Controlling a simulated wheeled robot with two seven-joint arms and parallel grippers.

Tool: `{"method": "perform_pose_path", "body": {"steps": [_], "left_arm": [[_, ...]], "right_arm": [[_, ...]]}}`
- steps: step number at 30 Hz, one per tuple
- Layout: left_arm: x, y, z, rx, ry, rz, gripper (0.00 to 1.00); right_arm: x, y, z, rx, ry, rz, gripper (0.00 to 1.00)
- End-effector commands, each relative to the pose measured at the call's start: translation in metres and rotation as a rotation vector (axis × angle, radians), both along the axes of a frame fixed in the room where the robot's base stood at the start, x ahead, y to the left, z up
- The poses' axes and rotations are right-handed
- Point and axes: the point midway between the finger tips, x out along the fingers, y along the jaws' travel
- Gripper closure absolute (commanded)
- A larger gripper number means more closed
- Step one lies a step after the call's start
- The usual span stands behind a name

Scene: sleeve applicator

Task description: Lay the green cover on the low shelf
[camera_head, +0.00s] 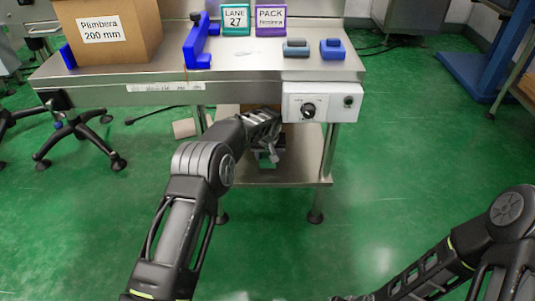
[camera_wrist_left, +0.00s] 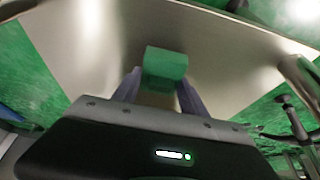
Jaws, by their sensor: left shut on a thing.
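The green cover (camera_wrist_left: 165,64) is a small green block between the two fingers of my left gripper (camera_wrist_left: 160,92) in the left wrist view. The gripper is shut on it. In the head view, my left gripper (camera_head: 266,152) reaches under the worktop, and a bit of the green cover (camera_head: 267,163) shows at its tip. The low shelf (camera_head: 309,167) is a bare metal plate beneath the bench. It fills much of the left wrist view (camera_wrist_left: 235,55) behind the cover. I cannot tell whether the cover touches the shelf. My right gripper is out of view.
The worktop (camera_head: 250,67) overhangs the shelf, with a white control box (camera_head: 319,103) at its front edge. On top stand a cardboard box (camera_head: 108,30), a blue bracket (camera_head: 199,42), two signs and grey and blue pieces. Bench legs flank the shelf; its right part is free.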

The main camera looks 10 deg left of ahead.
Motion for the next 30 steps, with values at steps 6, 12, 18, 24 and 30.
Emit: {"method": "perform_pose_path", "body": {"steps": [6,12,18,24,30], "left_arm": [[0.020,0.005,-0.004,-0.001,-0.002,0.001,0.89],[0.023,0.006,-0.017,-0.002,0.001,0.001,0.89],[0.023,0.006,-0.015,-0.002,0.000,0.000,0.89],[0.023,0.006,-0.019,-0.002,0.001,0.001,0.89],[0.023,0.006,-0.018,-0.002,0.001,0.001,0.33]], "right_arm": [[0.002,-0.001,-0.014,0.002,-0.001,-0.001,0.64],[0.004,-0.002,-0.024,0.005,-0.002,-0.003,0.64],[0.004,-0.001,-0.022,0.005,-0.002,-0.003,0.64],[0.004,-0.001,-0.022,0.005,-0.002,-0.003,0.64],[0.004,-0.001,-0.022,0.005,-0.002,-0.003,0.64]]}}
